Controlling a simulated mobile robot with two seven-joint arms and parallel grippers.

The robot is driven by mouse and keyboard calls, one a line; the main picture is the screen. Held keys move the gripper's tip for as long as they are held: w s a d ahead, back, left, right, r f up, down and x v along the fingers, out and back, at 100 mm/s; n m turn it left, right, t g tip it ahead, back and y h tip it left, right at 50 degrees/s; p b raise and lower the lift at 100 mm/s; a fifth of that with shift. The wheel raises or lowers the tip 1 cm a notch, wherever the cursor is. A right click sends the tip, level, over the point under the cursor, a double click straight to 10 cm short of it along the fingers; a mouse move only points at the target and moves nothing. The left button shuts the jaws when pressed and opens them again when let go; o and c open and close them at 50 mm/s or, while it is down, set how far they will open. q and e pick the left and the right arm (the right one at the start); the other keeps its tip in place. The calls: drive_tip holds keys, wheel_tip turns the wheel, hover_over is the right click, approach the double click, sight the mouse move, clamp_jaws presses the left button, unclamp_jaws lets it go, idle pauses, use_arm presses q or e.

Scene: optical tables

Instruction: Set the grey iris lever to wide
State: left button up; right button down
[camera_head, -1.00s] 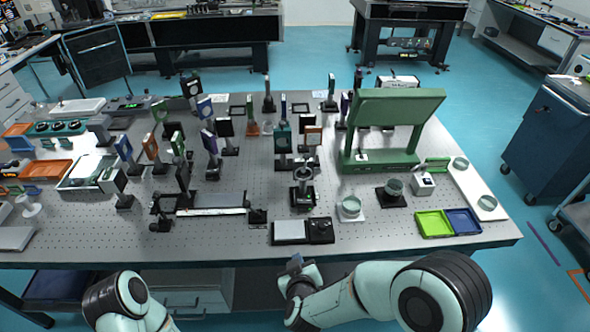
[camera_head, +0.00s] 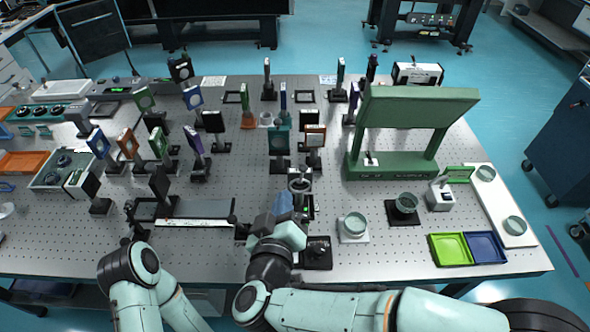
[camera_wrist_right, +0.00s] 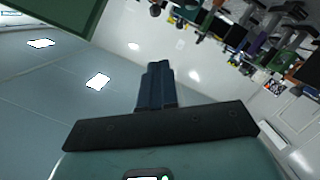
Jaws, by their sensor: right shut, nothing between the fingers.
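The ring-shaped iris (camera_head: 300,183) stands upright on a short post near the front middle of the table in the head view. A small grey lever cannot be made out on it. My right gripper (camera_head: 284,203) is just in front and left of the iris, fingers shut and empty. Its dark base with a green light is partly hidden behind the gripper. In the right wrist view the shut fingers (camera_wrist_right: 155,85) point into the room with nothing between them; the iris is not clearly seen there. My left arm shows at the lower left, but its gripper does not.
A green stand (camera_head: 410,110) rises at the right of the iris. A long grey rail (camera_head: 195,212) lies to the left. Many mounted optics stand behind. A lime tray (camera_head: 451,249) and a blue tray (camera_head: 485,247) lie front right.

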approach(302, 173)
drive_tip(key=w+a+r, duration=0.2)
drive_tip(key=w+r, duration=0.2)
use_arm(q)
drive_tip(key=shift+s+f, duration=0.1)
drive_tip(key=shift+s, duration=0.2)
use_arm(e)
drive_tip(key=shift+w+d+f, duration=1.1)
drive_tip(key=shift+w+f, duration=0.15)
use_arm(q)
drive_tip(key=shift+s+f+b, duration=0.2)
drive_tip(key=shift+f+b, duration=0.15)
drive_tip(key=shift+b, duration=0.05)
use_arm(e)
drive_tip(key=shift+d+m+y, duration=0.3)
drive_tip(key=shift+d+m, duration=0.4)
drive_tip(key=shift+m, duration=0.1)
use_arm(q)
drive_tip(key=shift+s+f+b, duration=0.3)
drive_tip(key=shift+f+b, duration=0.25)
drive_tip(key=shift+f, duration=0.1)
use_arm(e)
drive_tip(key=shift+d+f+m+y, duration=0.2)
drive_tip(key=shift+d+m, duration=0.35)
drive_tip(key=shift+d, duration=0.25)
drive_tip(key=shift+d+f+m+y, duration=0.1)
drive_tip(key=shift+d+f+m, duration=0.15)
drive_tip(key=shift+d+m, duration=0.45)
drive_tip(key=shift+d, duration=0.1)
